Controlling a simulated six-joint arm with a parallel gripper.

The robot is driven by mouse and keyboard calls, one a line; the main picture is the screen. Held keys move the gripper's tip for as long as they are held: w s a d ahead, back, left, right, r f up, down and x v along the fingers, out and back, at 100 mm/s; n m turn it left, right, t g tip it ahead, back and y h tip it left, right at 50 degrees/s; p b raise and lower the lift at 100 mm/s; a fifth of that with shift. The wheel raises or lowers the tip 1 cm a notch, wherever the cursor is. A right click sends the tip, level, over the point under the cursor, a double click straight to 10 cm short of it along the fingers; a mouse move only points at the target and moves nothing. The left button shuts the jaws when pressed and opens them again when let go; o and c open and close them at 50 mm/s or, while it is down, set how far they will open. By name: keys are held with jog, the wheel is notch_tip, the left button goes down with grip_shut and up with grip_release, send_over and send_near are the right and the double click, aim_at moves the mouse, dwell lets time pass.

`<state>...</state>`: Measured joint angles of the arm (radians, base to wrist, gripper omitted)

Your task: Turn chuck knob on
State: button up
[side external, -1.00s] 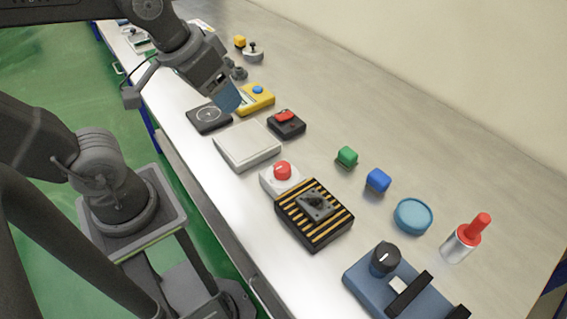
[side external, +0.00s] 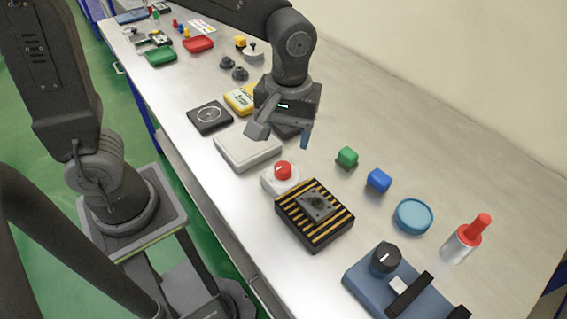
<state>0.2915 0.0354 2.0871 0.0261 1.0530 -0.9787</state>
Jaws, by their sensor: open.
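A black knob (side external: 385,257) with a white pointer line stands on a blue block fixture (side external: 368,285) at the bottom right. A red rounded knob (side external: 283,170) with a pale mark sits on a white box (side external: 271,184) near the centre. I cannot tell from labels which knob is the chuck's. My gripper (side external: 282,136) is open, with nothing seen between its fingers. It points down above the table, behind the red knob and well away from the black knob. It hides the small dark box with the red switch.
A black-and-yellow striped box (side external: 327,231) stands between the two knobs. A white flat box (side external: 238,152) lies left of my gripper. Green (side external: 347,158) and blue (side external: 378,180) cubes, a blue round lid (side external: 413,217) and a red-topped cylinder (side external: 459,245) stand to the right.

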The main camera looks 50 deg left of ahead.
aim_at(284, 166)
notch_tip(284, 166, down, 9)
jog(key=shift+s+a+r, duration=0.1)
jog(key=shift+a, duration=0.05)
jog(key=shift+c, duration=0.3)
jog(key=c, duration=0.9)
jog(key=shift+o, duration=0.2)
